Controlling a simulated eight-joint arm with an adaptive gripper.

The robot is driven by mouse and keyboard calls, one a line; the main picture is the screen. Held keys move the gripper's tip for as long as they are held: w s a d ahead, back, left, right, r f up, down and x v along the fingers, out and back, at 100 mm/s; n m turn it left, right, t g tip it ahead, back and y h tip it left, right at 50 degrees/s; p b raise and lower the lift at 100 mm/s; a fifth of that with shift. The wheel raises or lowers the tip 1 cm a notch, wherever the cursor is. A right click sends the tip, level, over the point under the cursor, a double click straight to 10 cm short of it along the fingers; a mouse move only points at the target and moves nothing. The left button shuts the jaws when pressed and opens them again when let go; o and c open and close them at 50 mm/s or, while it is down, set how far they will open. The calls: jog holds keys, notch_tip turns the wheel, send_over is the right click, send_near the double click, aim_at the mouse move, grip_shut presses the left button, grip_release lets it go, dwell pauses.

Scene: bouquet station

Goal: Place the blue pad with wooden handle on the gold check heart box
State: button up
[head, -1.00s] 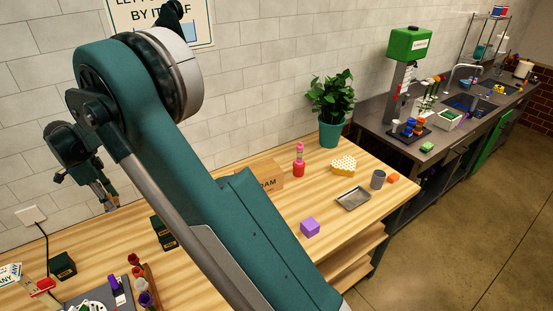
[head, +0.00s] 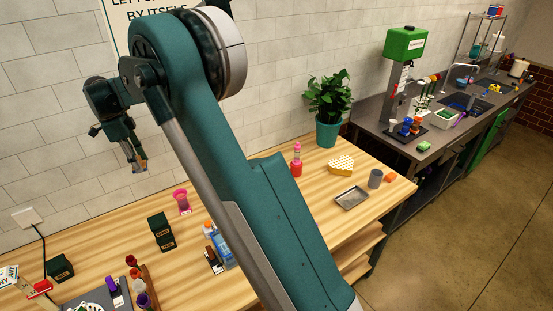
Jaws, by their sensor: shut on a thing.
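The gold check heart box (head: 341,165), yellow and white, sits on the right part of the wooden table, near the back. My gripper (head: 137,158) is at the upper left, above the table and in front of the tiled wall, well to the left of the heart box. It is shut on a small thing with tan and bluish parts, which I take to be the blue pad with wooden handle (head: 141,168). The held thing is very small here and partly hidden by the fingers, so its tilt is unclear.
A pink bottle (head: 297,160), grey tray (head: 352,199), grey cup (head: 375,178) and orange block (head: 390,177) surround the heart box. A potted plant (head: 328,110) stands behind. A pink cup (head: 182,201), dark box (head: 161,232) and blue bottle (head: 220,246) stand left of my arm.

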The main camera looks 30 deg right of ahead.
jog(key=w+d+m, duration=0.3)
jog(key=d+m, duration=0.1)
jog(key=d, duration=2.2)
jog(key=m+g+y, duration=0.1)
jog(key=m, duration=1)
send_over(344, 163)
notch_tip(344, 163, down, 11)
jog(key=shift+s+f, duration=0.1)
jog(key=shift+f, duration=3.1)
jog(key=shift+f, duration=0.1)
